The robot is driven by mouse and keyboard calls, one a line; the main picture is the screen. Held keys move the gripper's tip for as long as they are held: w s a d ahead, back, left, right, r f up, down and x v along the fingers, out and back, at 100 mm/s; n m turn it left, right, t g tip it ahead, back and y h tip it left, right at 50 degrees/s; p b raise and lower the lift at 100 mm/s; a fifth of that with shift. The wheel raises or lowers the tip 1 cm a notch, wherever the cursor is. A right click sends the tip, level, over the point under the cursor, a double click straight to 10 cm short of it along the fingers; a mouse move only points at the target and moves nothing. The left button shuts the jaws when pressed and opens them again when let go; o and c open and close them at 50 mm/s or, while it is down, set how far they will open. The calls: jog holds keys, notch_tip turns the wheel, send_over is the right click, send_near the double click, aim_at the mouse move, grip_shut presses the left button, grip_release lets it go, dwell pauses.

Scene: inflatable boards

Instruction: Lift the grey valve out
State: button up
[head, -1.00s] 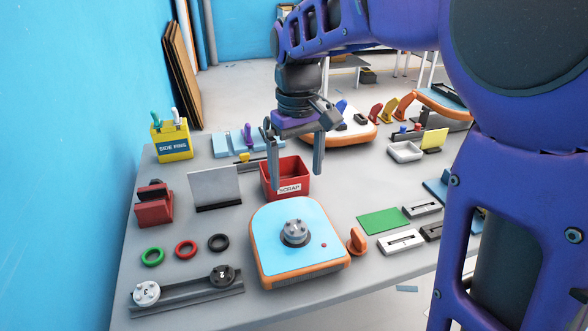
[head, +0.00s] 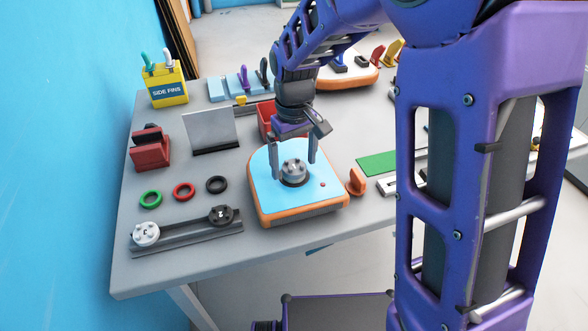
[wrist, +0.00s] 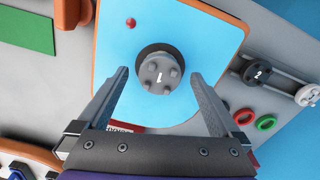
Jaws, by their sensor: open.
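The grey valve (head: 294,171) sits upright in a dark ring in the blue top of an orange-sided inflatable board (head: 263,184). In the wrist view the valve (wrist: 162,76) shows a "1" and several knobs on its face. My gripper (head: 294,172) is open and empty just above the board. In the head view its fingers stand to the left and right of the valve. In the wrist view both fingertips lie short of the valve, on either side of it. I cannot tell whether they touch the board.
The red scrap bin (head: 265,117) stands behind the board, partly hidden by my gripper. An orange fin-like piece (head: 356,182) stands close right.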

jog(key=shift+f, duration=0.25)
jog(key=c, duration=1.4)
jog(key=shift+r, duration=0.1)
